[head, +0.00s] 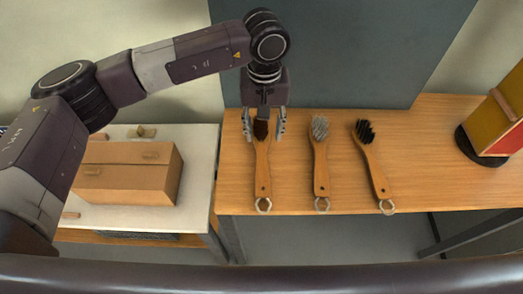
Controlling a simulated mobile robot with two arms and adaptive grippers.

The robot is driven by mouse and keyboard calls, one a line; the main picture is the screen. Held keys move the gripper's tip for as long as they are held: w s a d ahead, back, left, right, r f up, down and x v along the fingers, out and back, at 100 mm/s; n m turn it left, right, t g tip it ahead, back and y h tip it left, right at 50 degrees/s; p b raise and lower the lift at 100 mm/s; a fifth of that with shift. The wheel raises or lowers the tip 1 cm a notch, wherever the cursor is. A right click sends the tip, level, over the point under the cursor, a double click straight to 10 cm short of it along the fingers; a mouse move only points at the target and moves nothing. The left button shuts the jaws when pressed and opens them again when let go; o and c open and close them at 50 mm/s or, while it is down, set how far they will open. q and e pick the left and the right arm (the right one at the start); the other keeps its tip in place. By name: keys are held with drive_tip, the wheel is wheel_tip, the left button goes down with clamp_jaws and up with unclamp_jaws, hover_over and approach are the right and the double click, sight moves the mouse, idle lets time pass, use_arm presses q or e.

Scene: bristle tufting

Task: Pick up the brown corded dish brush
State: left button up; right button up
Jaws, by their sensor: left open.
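The brown corded dish brush (262,172) lies on the wooden table, its brown bristle head toward the back and its wooden handle with a cord loop toward the front edge. My left gripper (264,134) is open above the brush's head end, with one finger on each side of the brown bristles. The gripper body hides part of the head. I cannot tell whether the fingers touch the brush or the table. My right gripper is not in view.
A brush with grey bristles (321,170) and one with black bristles (375,170) lie to the right on the wooden table (430,160). A yellow and red block (496,115) stands at the far right. A cardboard box (125,172) sits on the white table at left.

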sight(262, 152)
use_arm(q)
drive_tip(key=f, duration=0.2)
drive_tip(key=f+p, duration=0.1)
drive_tip(key=f, duration=0.1)
drive_tip(key=f+p, duration=0.1)
drive_tip(key=f, duration=0.1)
drive_tip(key=shift+s+a+f, duration=0.15)
drive_tip(key=shift+a+f, duration=0.1)
drive_tip(key=shift+a, duration=0.05)
drive_tip(key=shift+f, duration=0.45)
clamp_jaws()
